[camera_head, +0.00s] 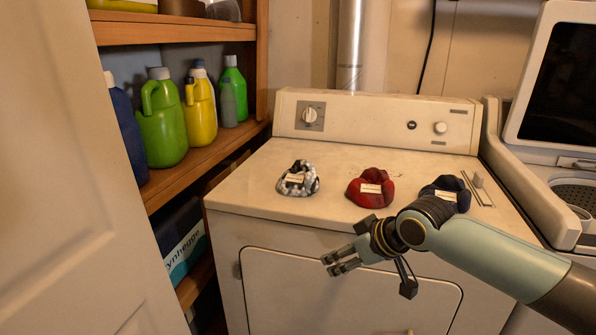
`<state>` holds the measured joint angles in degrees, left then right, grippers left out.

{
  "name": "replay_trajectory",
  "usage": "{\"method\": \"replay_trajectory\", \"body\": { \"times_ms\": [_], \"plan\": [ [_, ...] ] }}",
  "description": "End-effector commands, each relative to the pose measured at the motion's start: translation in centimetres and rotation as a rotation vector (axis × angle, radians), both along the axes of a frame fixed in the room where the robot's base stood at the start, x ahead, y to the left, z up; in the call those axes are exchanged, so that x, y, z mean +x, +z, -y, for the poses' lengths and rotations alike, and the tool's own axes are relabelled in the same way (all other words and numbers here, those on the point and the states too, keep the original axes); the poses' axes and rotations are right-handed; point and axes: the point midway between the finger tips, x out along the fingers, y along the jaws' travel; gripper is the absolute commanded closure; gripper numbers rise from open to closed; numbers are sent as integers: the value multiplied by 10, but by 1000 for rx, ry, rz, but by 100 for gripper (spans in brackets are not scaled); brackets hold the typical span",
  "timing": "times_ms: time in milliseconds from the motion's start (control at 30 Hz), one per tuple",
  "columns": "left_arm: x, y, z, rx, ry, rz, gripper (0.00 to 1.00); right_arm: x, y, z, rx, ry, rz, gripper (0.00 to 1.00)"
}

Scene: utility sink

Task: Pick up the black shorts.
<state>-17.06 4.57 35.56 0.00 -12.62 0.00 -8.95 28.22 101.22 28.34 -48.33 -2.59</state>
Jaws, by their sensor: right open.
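A dark, navy-to-black folded garment (459,186) with a pale label lies on the right part of the dryer top; it is the nearest match to the black shorts. My right wrist covers its lower left part. A red garment (371,187) with a label lies to its left, and a grey, white and black patterned one (298,179) lies further left. My right gripper (368,276) is open and empty, with its fingers spread in front of the dryer's front face, below the top's edge. It is apart from all three garments. My left gripper is not in view.
The dryer (243,185) has a raised control panel at the back. Thin metal bars (478,188) lie right of the dark garment. A wooden shelf (200,153) with several bottles stands left, beside a pale door (62,200). Another appliance (535,195) stands right.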

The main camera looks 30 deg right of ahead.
Motion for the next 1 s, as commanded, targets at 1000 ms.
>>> {"method": "replay_trajectory", "body": {
  "times_ms": [1000],
  "plan": [
    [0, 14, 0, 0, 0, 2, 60, 158, 148, 68, 64, -6, 334, 48]
  ]
}}
